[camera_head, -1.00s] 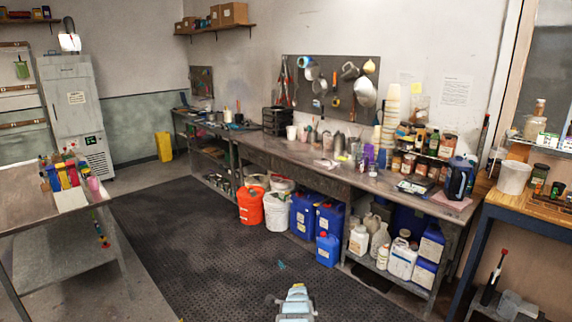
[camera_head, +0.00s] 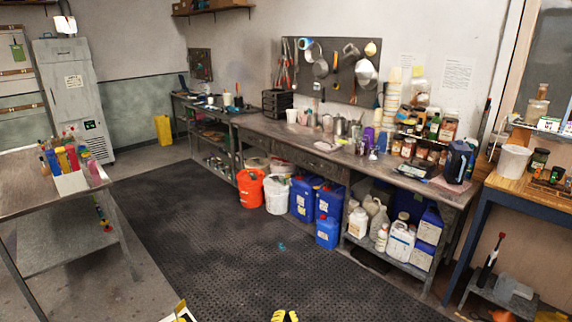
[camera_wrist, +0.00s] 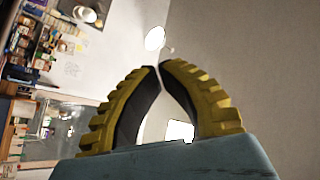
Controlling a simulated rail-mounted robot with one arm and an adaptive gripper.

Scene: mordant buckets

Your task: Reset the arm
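My gripper (camera_head: 285,316) shows only as yellow and black fingertips at the bottom edge of the head view, above the dark floor mat. In the wrist view my gripper (camera_wrist: 160,66) has its two ribbed yellow fingers curved in, with their tips almost meeting. Nothing is held between them. The wrist camera looks at a plain wall and ceiling area, with shelves tilted sideways at the left.
The dark mat (camera_head: 220,240) is clear in front. An orange bucket (camera_head: 250,190) and a white bucket (camera_head: 277,196) stand by the long workbench (camera_head: 300,147), beside blue canisters (camera_head: 328,232). A metal table (camera_head: 25,195) stands at left, a wooden-topped table (camera_head: 530,190) at right.

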